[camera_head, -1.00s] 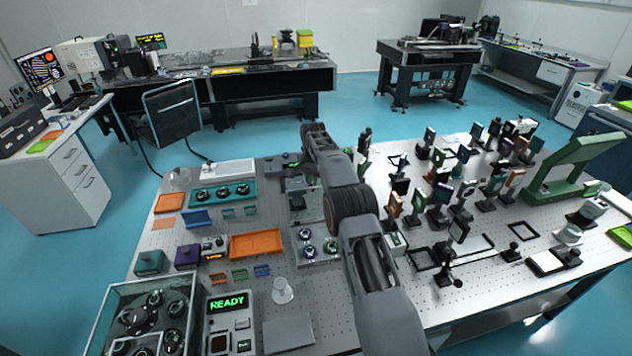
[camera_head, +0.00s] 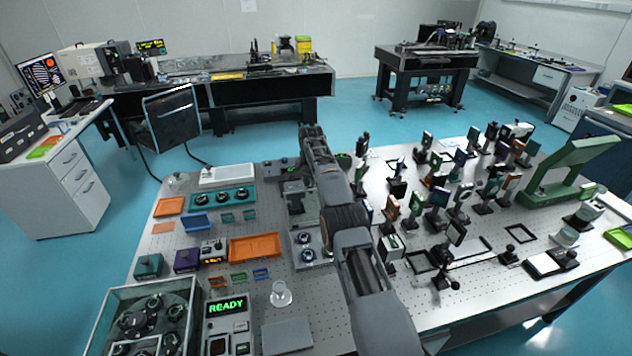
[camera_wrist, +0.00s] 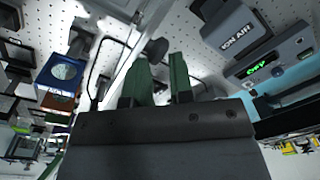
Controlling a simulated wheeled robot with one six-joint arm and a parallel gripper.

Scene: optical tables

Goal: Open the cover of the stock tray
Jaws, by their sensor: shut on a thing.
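The stock tray (camera_head: 296,262) is on the table left of my arm in the head view, with round dark parts in it, partly hidden by the arm. A clear panel (camera_head: 303,205), which looks like its cover, shows just behind the tray. How far it is tilted is hard to tell. In the wrist view, my gripper (camera_wrist: 159,62) has its two green fingers on either side of a small dark knob (camera_wrist: 157,47), by the edge of a clear pane, likely the cover. The gripper is shut on this knob. In the head view my arm hides the fingertips.
A grey ION AIR box (camera_wrist: 237,32) and a unit with a green readout (camera_wrist: 260,68) are close by in the wrist view. Many upright optic mounts (camera_head: 438,198) crowd the table right of my arm. An orange tray (camera_head: 254,247) lies to the left.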

